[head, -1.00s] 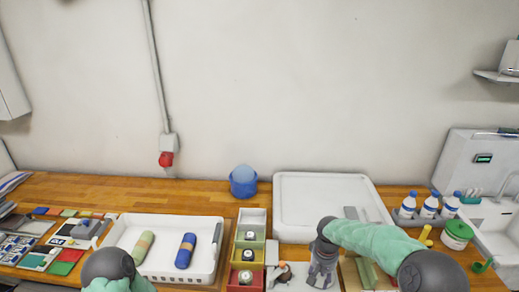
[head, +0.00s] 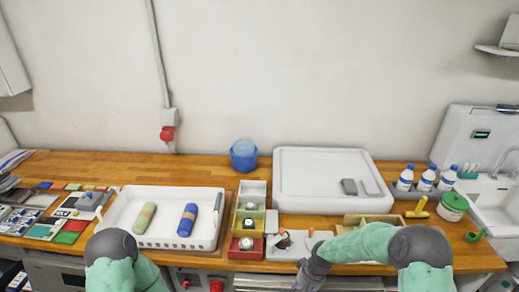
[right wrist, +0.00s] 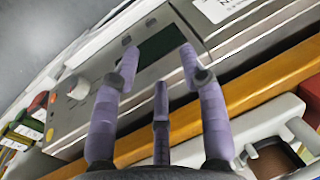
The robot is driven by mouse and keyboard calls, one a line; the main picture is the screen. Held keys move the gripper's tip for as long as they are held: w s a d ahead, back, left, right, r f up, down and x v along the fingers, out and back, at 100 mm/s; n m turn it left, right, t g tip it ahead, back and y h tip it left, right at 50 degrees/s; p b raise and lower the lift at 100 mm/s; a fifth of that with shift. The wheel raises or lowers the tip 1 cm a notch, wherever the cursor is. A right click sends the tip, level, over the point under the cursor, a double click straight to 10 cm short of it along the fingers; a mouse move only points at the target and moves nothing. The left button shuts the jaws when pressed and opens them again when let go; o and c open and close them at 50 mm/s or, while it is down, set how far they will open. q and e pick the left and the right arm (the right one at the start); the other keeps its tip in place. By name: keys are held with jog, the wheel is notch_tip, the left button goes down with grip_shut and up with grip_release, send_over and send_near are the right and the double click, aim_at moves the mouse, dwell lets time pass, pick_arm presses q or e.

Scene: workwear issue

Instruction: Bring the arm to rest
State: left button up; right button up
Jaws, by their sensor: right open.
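My right arm (head: 365,243) comes in from the right in the head view and bends down over the front edge of the wooden counter (head: 200,168). Its dark wrist is at the bottom edge there, and the fingers are cut off or hidden. In the right wrist view my right gripper (right wrist: 160,75) has its purple-grey fingers spread with nothing between them. They are in front of a grey panel (right wrist: 90,105) with a knob and a dark display. My left arm (head: 112,250) shows only as a bent joint and sleeve at the lower left; its gripper is out of view.
A white basket (head: 118,215) holds a green roll (head: 145,217) and a blue roll (head: 187,220). Coloured bins (head: 236,247), a white tray (head: 320,165), a blue cap (head: 243,155) and several bottles (head: 426,180) stand on the counter. The wooden edge (right wrist: 190,120) runs close beside my right fingers.

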jog(key=s+a+f+m+b, duration=0.1)
jog(key=s+a+f+b, duration=0.1)
jog(key=s+f, duration=0.6)
jog(key=s+a+f+m+y+b, duration=0.1)
jog(key=s+a+f+b, duration=0.1)
jog(key=s+f+b, duration=0.3)
jog(key=s+f, duration=0.4)
jog(key=s, duration=0.4)
jog(key=shift+a+f+t+y, duration=0.25)
jog(key=shift+a+t+y, duration=0.05)
jog(key=shift+a, duration=0.1)
